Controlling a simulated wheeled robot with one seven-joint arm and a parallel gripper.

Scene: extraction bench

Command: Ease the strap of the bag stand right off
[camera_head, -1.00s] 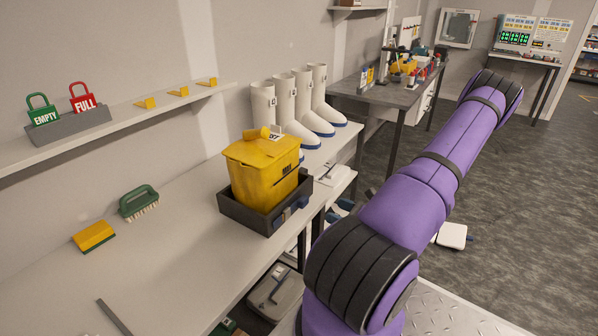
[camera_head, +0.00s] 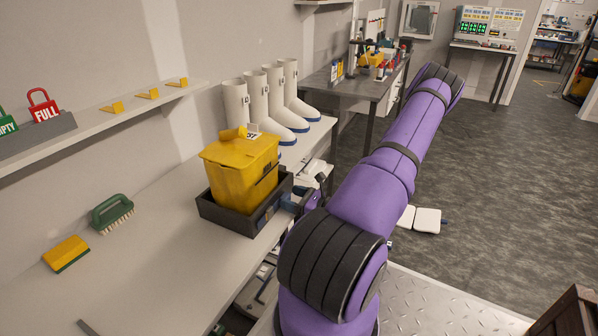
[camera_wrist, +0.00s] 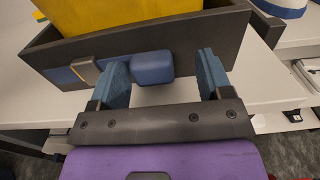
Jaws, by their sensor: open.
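The bag stand (camera_head: 228,218) is a dark open-topped tray on the bench with the yellow bag (camera_head: 243,172) standing in it. In the wrist view the stand's near wall (camera_wrist: 200,38) carries a blue strap (camera_wrist: 62,75) through a metal buckle (camera_wrist: 86,71). The strap's thick blue end (camera_wrist: 153,68) sticks out from the wall. My gripper (camera_wrist: 164,74) is open, with its blue-padded fingers on either side of that end, and a gap shows on both sides. In the head view my gripper is partly hidden by my arm at the stand's right side.
On the bench left of the stand are a green brush (camera_head: 112,213) and a yellow sponge (camera_head: 66,254). White boots (camera_head: 262,105) stand behind it. A wall shelf (camera_head: 120,118) holds red and green lock tags. The bench edge is close beside my arm.

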